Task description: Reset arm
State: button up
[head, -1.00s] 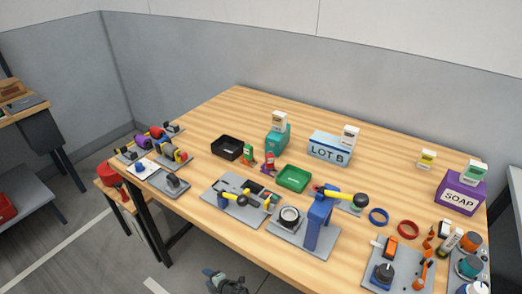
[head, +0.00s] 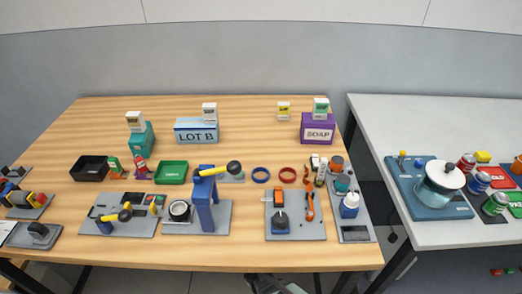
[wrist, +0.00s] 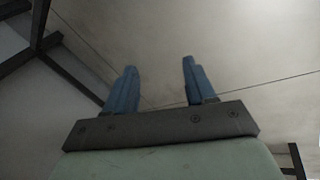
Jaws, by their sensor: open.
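My gripper (wrist: 160,78) shows in the wrist view with its two blue fingers apart and nothing between them. Behind the fingers are only a plain pale surface and dark beams, with no table or object near them. In the head view, a dark part of my arm shows at the bottom edge, in front of the wooden table (head: 240,256) and below its top. The gripper's fingers cannot be made out there.
The wooden table holds a blue press-like stand (head: 204,212), a green tray (head: 171,173), a black tray (head: 89,169), a LOT B box (head: 197,133) and a purple SOAP box (head: 317,129). A grey table (head: 430,128) with a glass pot (head: 440,187) stands to the right.

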jog(key=s+d+r+m+g+h, duration=0.15)
jog(key=s+d+m+g, duration=0.35)
jog(key=s+d, duration=0.6)
jog(key=s+d+r+m+g+y, duration=0.1)
jog(key=s+d+r+m+g, duration=0.1)
jog(key=s, duration=0.4)
jog(key=s+d+r+m+g+y, duration=0.1)
jog(key=s+d+r+m+g, duration=0.2)
jog(key=s+d+m, duration=0.2)
jog(key=shift+s, duration=0.5)
